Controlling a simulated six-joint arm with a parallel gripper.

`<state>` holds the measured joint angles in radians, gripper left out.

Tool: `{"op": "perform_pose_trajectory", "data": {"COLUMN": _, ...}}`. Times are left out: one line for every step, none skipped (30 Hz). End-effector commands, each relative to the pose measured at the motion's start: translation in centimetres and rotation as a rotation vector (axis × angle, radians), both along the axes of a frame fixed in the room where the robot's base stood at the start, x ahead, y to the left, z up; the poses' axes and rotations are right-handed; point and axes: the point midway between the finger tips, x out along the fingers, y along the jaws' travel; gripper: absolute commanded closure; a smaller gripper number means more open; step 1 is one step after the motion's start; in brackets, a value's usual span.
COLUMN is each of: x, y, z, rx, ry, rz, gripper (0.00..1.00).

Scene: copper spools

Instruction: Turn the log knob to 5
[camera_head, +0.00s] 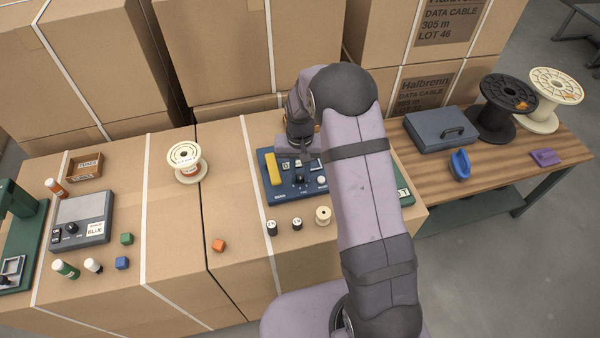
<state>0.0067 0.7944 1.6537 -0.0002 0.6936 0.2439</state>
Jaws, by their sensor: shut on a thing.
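A blue panel box (279,191) stands on the cartons in the middle, with a yellow bar, small labels and a pale round button on top. My gripper (299,172) points down over the panel and is shut on a small black knob (299,180) there. The fingertips are small and dark, and the knob's pointer and scale cannot be read. My arm covers the right part of the panel. A grey box (82,216) at the left also carries a black knob (71,228). I cannot read which knob is marked log.
A copper-wound spool (187,162) stands left of the panel. Small bottles, coloured cubes and a brown tray (85,167) lie at the left. An orange cube (219,245) and several small cylinders sit in front. Tall cartons stand behind. The wooden table (430,170) at right holds spools and a case.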

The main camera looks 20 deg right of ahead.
Motion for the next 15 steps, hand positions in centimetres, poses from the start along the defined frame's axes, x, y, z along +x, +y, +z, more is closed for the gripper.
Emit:
{"op": "perform_pose_trajectory", "data": {"x": 0.01, "y": -0.01, "z": 0.02, "rx": 0.000, "ry": 0.000, "rz": -0.045, "gripper": 1.00}}
{"op": "perform_pose_trajectory", "data": {"x": 0.01, "y": -0.01, "z": 0.02, "rx": 0.000, "ry": 0.000, "rz": -0.073, "gripper": 1.00}}
{"op": "perform_pose_trajectory", "data": {"x": 0.01, "y": -0.01, "z": 0.02, "rx": 0.000, "ry": 0.000, "rz": -0.111, "gripper": 1.00}}
{"op": "perform_pose_trajectory", "data": {"x": 0.01, "y": -0.01, "z": 0.02, "rx": 0.000, "ry": 0.000, "rz": -0.140, "gripper": 1.00}}
{"op": "perform_pose_trajectory", "data": {"x": 0.01, "y": -0.01, "z": 0.02, "rx": 0.000, "ry": 0.000, "rz": -0.168, "gripper": 1.00}}
{"op": "perform_pose_trajectory", "data": {"x": 0.01, "y": -0.01, "z": 0.02, "rx": 0.000, "ry": 0.000, "rz": -0.206, "gripper": 1.00}}
{"op": "perform_pose_trajectory", "data": {"x": 0.00, "y": 0.00, "z": 0.02, "rx": 0.000, "ry": 0.000, "rz": -0.234, "gripper": 1.00}}
{"op": "perform_pose_trajectory", "data": {"x": 0.00, "y": 0.00, "z": 0.02, "rx": 0.000, "ry": 0.000, "rz": -0.263, "gripper": 1.00}}
{"op": "perform_pose_trajectory", "data": {"x": 0.00, "y": 0.00, "z": 0.02, "rx": 0.000, "ry": 0.000, "rz": -0.301, "gripper": 1.00}}
{"op": "perform_pose_trajectory", "data": {"x": 0.00, "y": 0.00, "z": 0.02, "rx": 0.000, "ry": 0.000, "rz": -0.329, "gripper": 1.00}}
{"op": "perform_pose_trajectory", "data": {"x": 0.00, "y": 0.00, "z": 0.02, "rx": 0.000, "ry": 0.000, "rz": -0.358, "gripper": 1.00}}
{"op": "perform_pose_trajectory", "data": {"x": 0.00, "y": 0.00, "z": 0.02, "rx": 0.000, "ry": 0.000, "rz": -0.395, "gripper": 1.00}}
{"op": "perform_pose_trajectory", "data": {"x": 0.00, "y": 0.00, "z": 0.02, "rx": 0.000, "ry": 0.000, "rz": -0.423, "gripper": 1.00}}
{"op": "perform_pose_trajectory", "data": {"x": 0.00, "y": 0.00, "z": 0.02, "rx": 0.000, "ry": 0.000, "rz": -0.450, "gripper": 1.00}}
{"op": "perform_pose_trajectory", "data": {"x": -0.01, "y": 0.00, "z": 0.02, "rx": 0.000, "ry": 0.000, "rz": -0.485, "gripper": 1.00}}
